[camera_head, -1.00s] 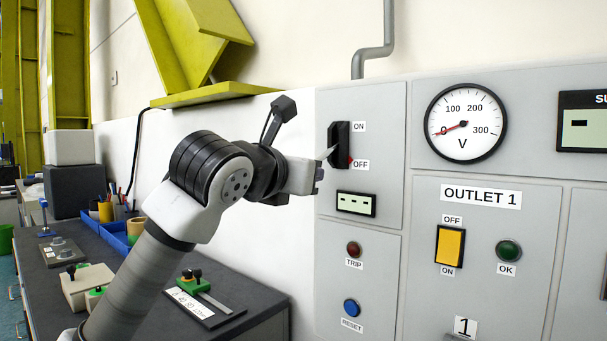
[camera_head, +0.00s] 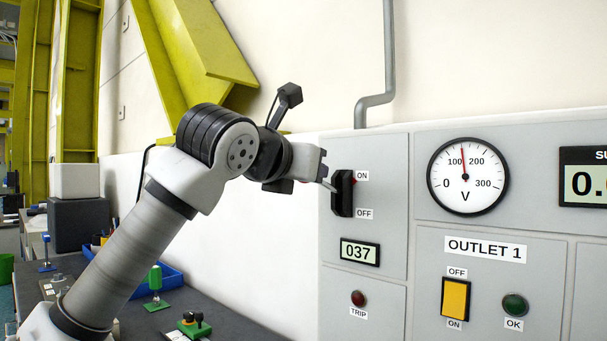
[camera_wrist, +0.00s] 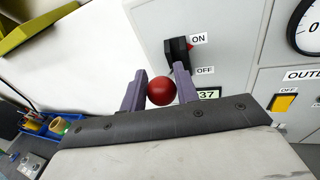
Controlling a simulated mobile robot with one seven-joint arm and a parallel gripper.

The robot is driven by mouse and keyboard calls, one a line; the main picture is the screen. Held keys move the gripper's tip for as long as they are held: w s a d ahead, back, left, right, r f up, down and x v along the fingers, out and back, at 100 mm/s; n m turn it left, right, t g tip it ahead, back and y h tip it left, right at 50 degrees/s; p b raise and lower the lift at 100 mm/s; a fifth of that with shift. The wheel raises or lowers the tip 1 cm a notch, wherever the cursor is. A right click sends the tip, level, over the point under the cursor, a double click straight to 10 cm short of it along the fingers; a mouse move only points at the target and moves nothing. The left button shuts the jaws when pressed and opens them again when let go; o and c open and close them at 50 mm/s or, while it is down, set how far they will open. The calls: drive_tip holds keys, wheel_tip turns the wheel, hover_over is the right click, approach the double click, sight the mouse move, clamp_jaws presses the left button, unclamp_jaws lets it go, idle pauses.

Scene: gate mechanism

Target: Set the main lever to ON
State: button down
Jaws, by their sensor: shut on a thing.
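The main lever's black housing (camera_head: 343,195) is on the grey panel, between the ON label above and the OFF label below. A short thin rod runs from the housing to my gripper (camera_head: 325,173). In the wrist view, the lever's red ball knob (camera_wrist: 161,92) is between the two purple-grey fingers of my gripper (camera_wrist: 160,74), which is shut on it. The fingers hide the knob in the head view.
The voltmeter (camera_head: 467,174) needle points between 100 and 200. A small display (camera_head: 359,252) reads 037. The yellow OUTLET 1 switch (camera_head: 455,298) and green OK lamp (camera_head: 515,305) are to the right. A dark workbench (camera_head: 225,325) with tools stands below my arm.

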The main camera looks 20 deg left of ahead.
drive_tip(key=shift+w+d+r+g+p, duration=0.15)
drive_tip(key=shift+w+r+g+p, duration=0.15)
drive_tip(key=shift+r+g+p, duration=0.3)
drive_tip(key=c, duration=1.1)
unclamp_jaws()
drive_tip(key=shift+f, duration=0.1)
drive_tip(key=v, duration=1.3)
drive_tip(key=shift+s+r, duration=0.25)
drive_tip(key=shift+s, duration=0.1)
drive_tip(key=shift+d, duration=0.1)
